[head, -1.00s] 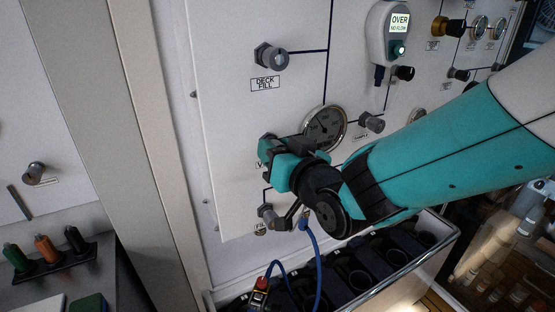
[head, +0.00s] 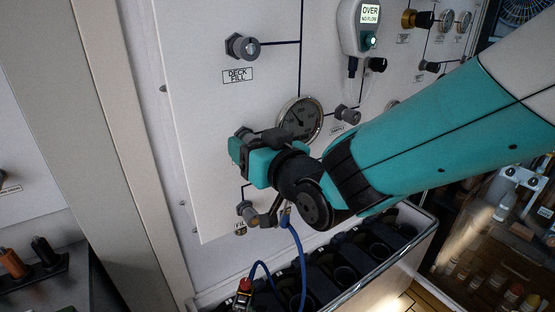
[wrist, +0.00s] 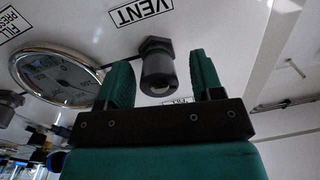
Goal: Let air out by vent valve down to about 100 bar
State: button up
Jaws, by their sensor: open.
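The vent valve (wrist: 158,68) is a dark grey knob on the white panel, beside the VENT label in the wrist view. My gripper (wrist: 160,85) is open, with one green finger on each side of the knob; I cannot tell whether either finger touches it. In the head view my gripper (head: 245,145) is at the panel and hides most of the knob. The round pressure gauge (head: 300,118) is just right of my gripper. It also shows at the left in the wrist view (wrist: 58,75); its reading is too small to tell.
The DECK FILL knob (head: 242,46) is above my gripper. A lit display reading OVER, NO FLOW (head: 370,14) hangs at the upper right. A lower valve (head: 247,211) and a blue hose (head: 296,255) are below my gripper. A rack of dark holders (head: 345,262) stands underneath.

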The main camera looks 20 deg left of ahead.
jog(key=b+v, duration=0.5)
jog(key=v, duration=1.2)
jog(key=shift+w, duration=0.1)
dwell(6.2)
